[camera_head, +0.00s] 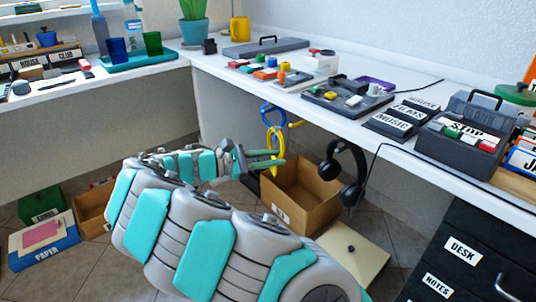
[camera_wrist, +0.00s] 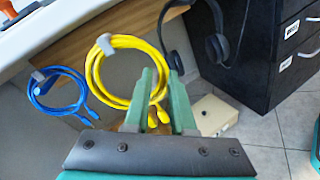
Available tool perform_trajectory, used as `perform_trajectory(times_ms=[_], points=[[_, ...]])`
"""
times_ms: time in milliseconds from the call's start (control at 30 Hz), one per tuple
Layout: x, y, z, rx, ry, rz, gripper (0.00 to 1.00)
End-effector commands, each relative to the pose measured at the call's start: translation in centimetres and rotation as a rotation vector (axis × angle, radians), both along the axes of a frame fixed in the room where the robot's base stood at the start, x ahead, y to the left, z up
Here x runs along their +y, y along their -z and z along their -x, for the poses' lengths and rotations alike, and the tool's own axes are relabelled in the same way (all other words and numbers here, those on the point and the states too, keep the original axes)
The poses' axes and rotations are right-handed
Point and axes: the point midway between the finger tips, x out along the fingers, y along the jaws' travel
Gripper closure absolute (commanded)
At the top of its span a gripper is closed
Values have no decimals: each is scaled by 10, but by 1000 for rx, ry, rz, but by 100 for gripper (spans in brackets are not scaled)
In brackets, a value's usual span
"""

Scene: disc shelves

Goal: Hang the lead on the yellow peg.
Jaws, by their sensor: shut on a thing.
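The coiled yellow lead (camera_head: 275,143) is in my gripper (camera_head: 283,157), below the front edge of the desk. In the wrist view the same yellow lead (camera_wrist: 97,78) has a pale tie at its upper left, and its right side passes between the two green fingers of my gripper (camera_wrist: 161,75). The yellow peg (camera_head: 297,124) sticks out under the desk edge, just right of the lead in the head view. I cannot make the peg out in the wrist view. The coil looks apart from the peg.
A coiled blue lead (camera_wrist: 62,92) hangs left of the yellow one. Black headphones (camera_head: 347,170) hang to the right, near the black drawers (camera_head: 462,250). An open cardboard box (camera_head: 300,195) stands on the floor below. The white desk (camera_head: 330,122) holds several small items.

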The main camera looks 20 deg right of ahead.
Motion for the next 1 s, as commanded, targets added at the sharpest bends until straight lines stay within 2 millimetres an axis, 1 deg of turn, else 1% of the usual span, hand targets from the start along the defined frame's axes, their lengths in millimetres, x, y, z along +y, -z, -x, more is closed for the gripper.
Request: perform_trajectory(times_ms=[33,100,267,1000], points=[[5,-8,-2,-4,-17,36,100],[9,-15,-3,-6,-30,64,100],[11,-21,-5,-7,-38,84,100],[-25,-16,-18,-8,-37,80,100]])
